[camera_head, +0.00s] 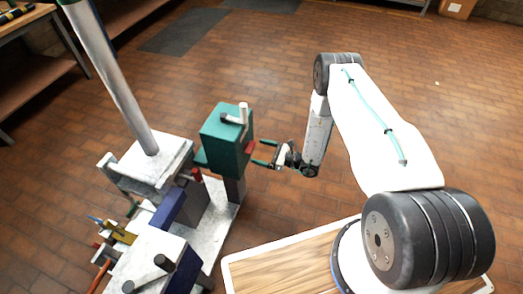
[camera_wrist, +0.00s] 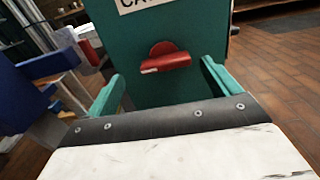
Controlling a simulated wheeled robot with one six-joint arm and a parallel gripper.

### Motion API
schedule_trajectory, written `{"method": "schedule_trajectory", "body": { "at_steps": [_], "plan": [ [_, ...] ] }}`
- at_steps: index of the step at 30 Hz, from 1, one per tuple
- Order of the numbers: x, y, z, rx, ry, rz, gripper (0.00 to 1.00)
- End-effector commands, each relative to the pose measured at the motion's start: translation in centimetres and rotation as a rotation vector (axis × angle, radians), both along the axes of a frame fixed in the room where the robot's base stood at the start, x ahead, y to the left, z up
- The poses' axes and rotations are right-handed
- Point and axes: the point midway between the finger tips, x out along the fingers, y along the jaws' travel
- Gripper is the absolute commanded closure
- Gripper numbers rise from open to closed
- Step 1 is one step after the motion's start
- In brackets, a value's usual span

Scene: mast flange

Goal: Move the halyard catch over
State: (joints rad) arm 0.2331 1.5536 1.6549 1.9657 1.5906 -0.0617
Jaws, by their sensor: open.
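The halyard catch appears to be a red lever (camera_wrist: 166,63) on a round red hub, on the face of a green box (camera_wrist: 130,75). The label above it is cut off and shows only "CA". The lever lies nearly level, tilted slightly. In the head view the green box (camera_head: 222,138) stands on a grey post, with the red lever (camera_head: 249,147) on its right face. My gripper (camera_head: 257,152) is open, its two green fingers pointing at that face. In the wrist view my gripper (camera_wrist: 163,76) has a finger on each side of the lever, apart from it.
A grey crank handle (camera_head: 238,115) is on top of the box. Left of it stand a silver mast (camera_head: 105,75), a blue block (camera_head: 178,207) and a red-topped part (camera_head: 197,175). A workbench (camera_head: 35,70) is at far left.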

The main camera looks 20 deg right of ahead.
Motion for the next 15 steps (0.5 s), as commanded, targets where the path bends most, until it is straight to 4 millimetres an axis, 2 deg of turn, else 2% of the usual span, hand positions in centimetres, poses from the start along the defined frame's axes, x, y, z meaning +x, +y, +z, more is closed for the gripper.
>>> {"method": "schedule_trajectory", "body": {
  "at_steps": [3, 15],
  "plan": [
    [-0.4, -1.8, 0.0, 0.000, 0.000, -0.017, 0.13],
    [-2.1, -4.1, 0.0, 0.001, 0.001, -0.019, 0.13]
  ]
}}
